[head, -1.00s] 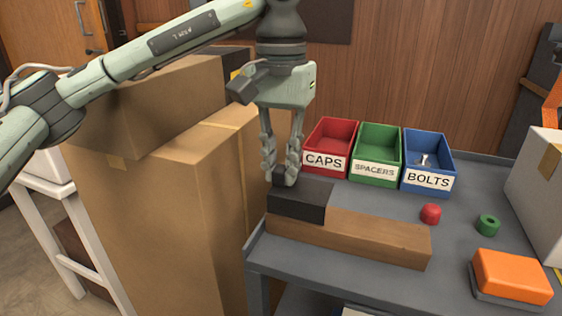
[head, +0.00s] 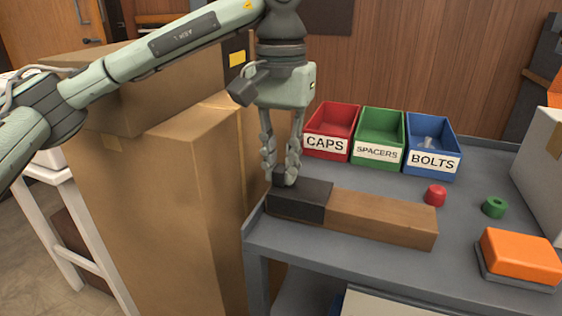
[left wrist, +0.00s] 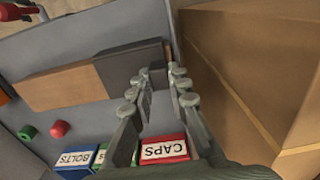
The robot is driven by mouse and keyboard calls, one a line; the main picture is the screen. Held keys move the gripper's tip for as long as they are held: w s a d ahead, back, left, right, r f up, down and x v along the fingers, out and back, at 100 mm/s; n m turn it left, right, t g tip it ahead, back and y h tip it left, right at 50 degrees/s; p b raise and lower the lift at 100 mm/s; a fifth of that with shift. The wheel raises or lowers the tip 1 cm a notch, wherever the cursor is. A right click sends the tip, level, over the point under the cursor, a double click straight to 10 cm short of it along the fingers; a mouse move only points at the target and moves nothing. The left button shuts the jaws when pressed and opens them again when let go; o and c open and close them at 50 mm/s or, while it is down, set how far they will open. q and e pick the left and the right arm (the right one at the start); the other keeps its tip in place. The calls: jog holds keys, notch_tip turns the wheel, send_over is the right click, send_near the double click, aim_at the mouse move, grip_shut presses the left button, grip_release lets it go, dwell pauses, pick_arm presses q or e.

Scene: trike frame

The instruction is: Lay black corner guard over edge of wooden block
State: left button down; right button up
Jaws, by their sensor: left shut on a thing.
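The wooden block (head: 382,217) lies lengthwise near the front edge of the grey table. The black corner guard (head: 298,206) lies over the block's left end, covering its top and front face there. The guard sits nearly in line with the block. My left gripper (head: 284,180) points down and is shut on the guard at its far left part. In the left wrist view the guard (left wrist: 128,66) covers the end of the block (left wrist: 62,87), with my fingertips (left wrist: 157,84) at it. The exact contact between fingers and guard is partly hidden. My right gripper is out of view.
Red CAPS (head: 325,145), green SPACERS (head: 380,153) and blue BOLTS (head: 433,161) bins stand behind the block. A red cap (head: 435,196), a green spacer (head: 495,208) and an orange box (head: 521,255) lie to the right. Tall cardboard boxes (head: 165,205) stand close on the left.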

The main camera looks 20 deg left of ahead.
pick_arm(q)
jog(key=shift+f, duration=0.15)
jog(key=c, duration=1.4)
grip_release()
notch_tip(320, 180, up, 12)
